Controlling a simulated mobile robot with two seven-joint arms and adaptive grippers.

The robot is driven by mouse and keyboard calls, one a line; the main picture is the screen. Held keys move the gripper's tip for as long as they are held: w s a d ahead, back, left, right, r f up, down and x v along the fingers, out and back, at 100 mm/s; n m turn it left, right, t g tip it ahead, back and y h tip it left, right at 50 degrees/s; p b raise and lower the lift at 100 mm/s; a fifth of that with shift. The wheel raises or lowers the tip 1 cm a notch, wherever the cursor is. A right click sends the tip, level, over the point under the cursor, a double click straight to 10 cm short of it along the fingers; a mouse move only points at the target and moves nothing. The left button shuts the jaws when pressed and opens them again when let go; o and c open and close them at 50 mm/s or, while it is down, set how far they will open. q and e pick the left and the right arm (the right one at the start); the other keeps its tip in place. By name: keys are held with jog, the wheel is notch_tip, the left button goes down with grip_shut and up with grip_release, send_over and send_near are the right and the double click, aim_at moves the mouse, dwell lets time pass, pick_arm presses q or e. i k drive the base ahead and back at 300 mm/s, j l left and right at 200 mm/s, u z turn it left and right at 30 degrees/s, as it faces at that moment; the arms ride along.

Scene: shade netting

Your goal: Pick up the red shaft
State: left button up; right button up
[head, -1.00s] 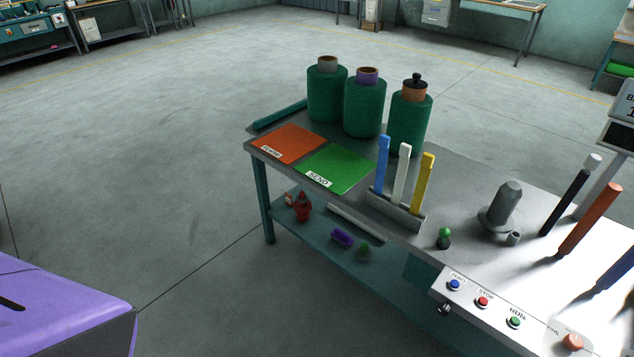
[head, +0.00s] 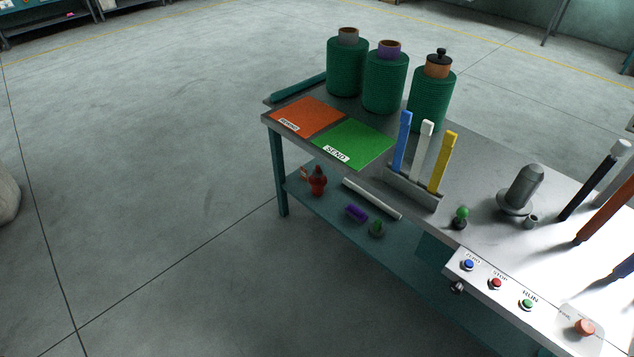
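The red shaft (head: 605,209), an orange-red rod, stands slanted at the right edge of the table in the head view. Its upper end is cut off by the picture edge. A black shaft with a white top (head: 594,181) stands just left of it, and a blue shaft (head: 622,266) is partly in view below it. Neither of my grippers is in view.
The grey table (head: 480,175) bears green net spools (head: 385,85), an orange mat (head: 307,116), a green SEND mat (head: 352,146), a rack with blue, white and yellow sticks (head: 412,188), a grey spindle (head: 524,187) and a button panel (head: 512,292).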

aim_at(318, 185)
jog(key=i+j, duration=0.15)
jog(key=i, duration=0.15)
jog(key=i+j, duration=0.15)
jog(key=i, duration=0.2)
jog(key=i+j+z, duration=0.2)
jog(key=i+z, duration=0.25)
jog(key=i+j+z, duration=0.2)
jog(key=j+z, duration=0.15)
jog(key=z, duration=0.55)
